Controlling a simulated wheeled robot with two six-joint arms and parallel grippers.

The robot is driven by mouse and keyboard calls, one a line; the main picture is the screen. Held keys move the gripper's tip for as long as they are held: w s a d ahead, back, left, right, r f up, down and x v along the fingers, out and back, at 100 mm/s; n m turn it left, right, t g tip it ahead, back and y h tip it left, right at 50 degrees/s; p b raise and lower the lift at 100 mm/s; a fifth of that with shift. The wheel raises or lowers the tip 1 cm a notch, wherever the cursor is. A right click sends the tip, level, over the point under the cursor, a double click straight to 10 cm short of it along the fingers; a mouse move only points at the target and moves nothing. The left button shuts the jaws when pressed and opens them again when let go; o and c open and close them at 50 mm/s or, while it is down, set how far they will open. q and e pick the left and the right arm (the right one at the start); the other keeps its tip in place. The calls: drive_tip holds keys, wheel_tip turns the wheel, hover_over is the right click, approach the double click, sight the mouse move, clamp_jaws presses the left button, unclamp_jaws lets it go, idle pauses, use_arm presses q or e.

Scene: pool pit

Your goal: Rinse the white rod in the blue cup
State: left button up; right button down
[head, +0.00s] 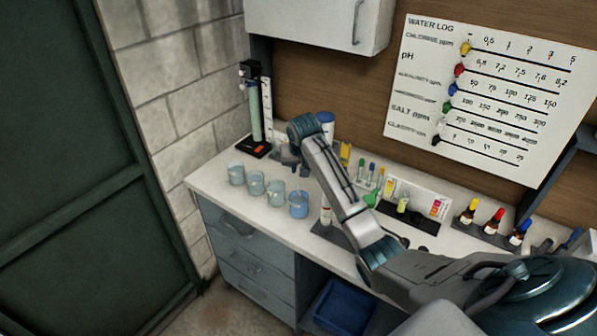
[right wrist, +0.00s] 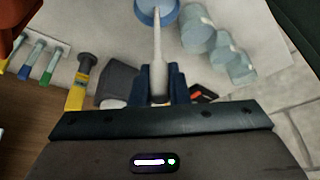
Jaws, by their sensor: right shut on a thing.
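The blue cup (head: 298,205) stands on the white counter, at the right end of a row of cups. My right gripper (head: 290,157) is above and behind it in the head view, partly hidden by my wrist. In the right wrist view the blue fingers (right wrist: 158,84) are shut on the white rod (right wrist: 158,52), which points away from them. The rod's thin end overlaps the blue cup (right wrist: 146,17) at the top edge of that view. I cannot tell whether the tip is inside the cup or above it. My left gripper is not in view.
Several clear cups (head: 256,184) stand close left of the blue cup. A stand with a tall tube (head: 255,110) is behind them. Vials, a dark tray (head: 418,224) and dropper bottles (head: 468,212) stand to the right. The counter's front edge is close to the cups.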

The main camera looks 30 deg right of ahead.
drive_tip(key=shift+r, duration=1.7)
